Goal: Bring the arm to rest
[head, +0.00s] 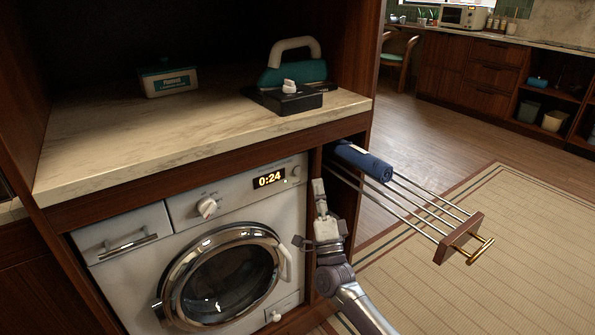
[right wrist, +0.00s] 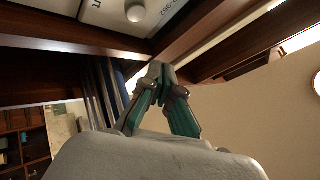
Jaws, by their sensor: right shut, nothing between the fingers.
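My right gripper (head: 318,190) is in front of the wooden cabinet, just right of the washing machine (head: 100,232) and left of the pulled-out rack (head: 425,209). It points upward, below the counter's edge. In the right wrist view its fingertips (right wrist: 158,72) meet with nothing between them. My right arm comes up from the bottom of the head view. My left gripper does not show in either view.
A rolled blue towel (head: 363,161) lies on the rack's bars near the cabinet. An iron (head: 291,72) and a labelled box (head: 168,82) stand on the marble counter (head: 200,130). A rug (head: 520,240) covers the open floor at right.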

